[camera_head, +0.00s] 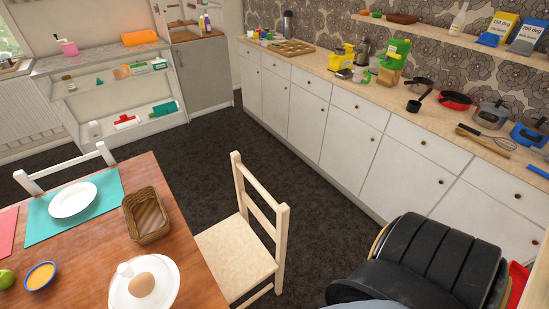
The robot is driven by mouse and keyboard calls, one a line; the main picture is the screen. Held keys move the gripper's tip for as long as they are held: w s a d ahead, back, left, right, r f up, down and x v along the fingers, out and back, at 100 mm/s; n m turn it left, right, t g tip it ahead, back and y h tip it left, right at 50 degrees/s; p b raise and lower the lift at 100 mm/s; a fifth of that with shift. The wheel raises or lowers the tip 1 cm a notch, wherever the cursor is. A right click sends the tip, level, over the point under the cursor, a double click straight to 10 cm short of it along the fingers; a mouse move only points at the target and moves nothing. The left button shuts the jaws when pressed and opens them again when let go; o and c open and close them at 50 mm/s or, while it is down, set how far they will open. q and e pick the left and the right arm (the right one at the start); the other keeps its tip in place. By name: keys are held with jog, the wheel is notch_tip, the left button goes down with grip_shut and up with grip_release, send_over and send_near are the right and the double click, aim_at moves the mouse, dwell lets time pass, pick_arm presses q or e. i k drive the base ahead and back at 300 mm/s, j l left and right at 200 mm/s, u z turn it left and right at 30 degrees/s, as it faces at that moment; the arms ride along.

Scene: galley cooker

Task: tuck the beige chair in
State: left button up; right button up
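The beige wooden chair (237,259) stands at the right side of the wooden table (84,262). Its slatted backrest is on the side away from the table, towards the counter. Its flat seat faces the table, and the seat's left edge is close to the table edge; I cannot tell whether it lies partly under the top. The chair is upright and its lower legs are partly cut off or hidden. Neither of my grippers is in view, and nothing is seen touching the chair.
A second pale chair (66,172) stands at the table's far side. The table holds a plate (73,200), a basket (146,216) and an egg dish. White cabinets (372,171) line the right. Dark floor (190,165) is free between. A black ribbed shape fills the bottom right.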

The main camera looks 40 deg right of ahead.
aim_at(238, 261)
jog(key=l+u, duration=0.1)
jog(key=l, duration=0.35)
jog(key=l+u, duration=0.15)
jog(key=l, duration=0.3)
jog(key=k+l+u, duration=0.1)
jog(key=l, duration=0.35)
jog(key=k+l+u, duration=0.1)
jog(key=l, duration=0.3)
jog(key=k+l+u, duration=0.15)
jog(key=l, duration=0.3)
jog(key=k+l+u, duration=0.1)
jog(key=l, duration=0.3)
jog(key=k+l+u, duration=0.15)
jog(key=l, duration=0.3)
